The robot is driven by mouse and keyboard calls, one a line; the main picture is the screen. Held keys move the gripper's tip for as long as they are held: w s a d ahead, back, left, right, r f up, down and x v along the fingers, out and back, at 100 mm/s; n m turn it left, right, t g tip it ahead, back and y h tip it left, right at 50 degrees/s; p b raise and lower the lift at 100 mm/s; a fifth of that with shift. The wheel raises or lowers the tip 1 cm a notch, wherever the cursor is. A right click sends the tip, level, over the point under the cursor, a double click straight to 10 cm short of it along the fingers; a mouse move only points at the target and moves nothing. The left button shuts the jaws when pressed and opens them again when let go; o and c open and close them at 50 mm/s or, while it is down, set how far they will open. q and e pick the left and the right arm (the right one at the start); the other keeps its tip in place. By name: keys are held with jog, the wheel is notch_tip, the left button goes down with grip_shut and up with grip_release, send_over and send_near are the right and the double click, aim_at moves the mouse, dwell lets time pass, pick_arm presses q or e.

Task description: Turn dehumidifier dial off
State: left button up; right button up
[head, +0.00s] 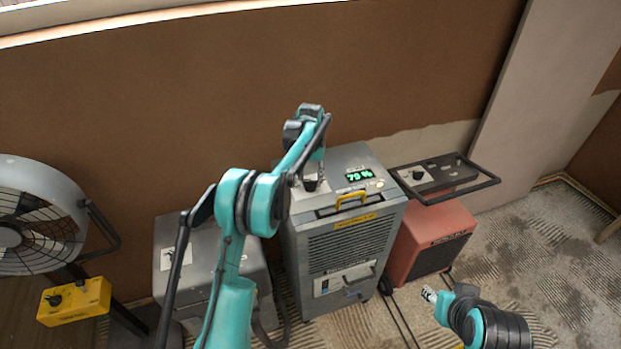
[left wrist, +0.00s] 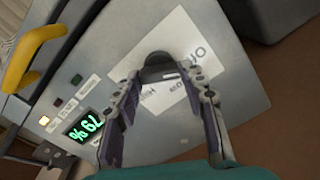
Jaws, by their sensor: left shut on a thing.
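The grey dehumidifier (head: 345,245) stands against the brown wall, with a green display (head: 360,174) reading 79 % on its top. Its black dial (left wrist: 160,68) sits on a white label plate (left wrist: 185,40) in the left wrist view. My left gripper (head: 313,182) reaches down over the dial from above, and its fingers (left wrist: 168,85) are shut on the dial's sides. The arm and fingers partly hide the dial in the head view. The dial's pointer setting cannot be read surely. My right gripper (head: 432,296) is low at the right, apart from the dehumidifier; its jaws are too small to judge.
A yellow handle (head: 350,198) rises from the dehumidifier's front top edge. A red heater (head: 432,245) with a black frame stands right, a grey unit (head: 172,262) left. A fan (head: 40,215) and yellow box (head: 75,301) are far left. Cables cross the ridged floor.

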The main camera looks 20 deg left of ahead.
aim_at(310, 181)
pick_arm(q)
jog(key=o, duration=1.2)
jog(key=shift+c, duration=0.2)
notch_tip(310, 181, up, 12)
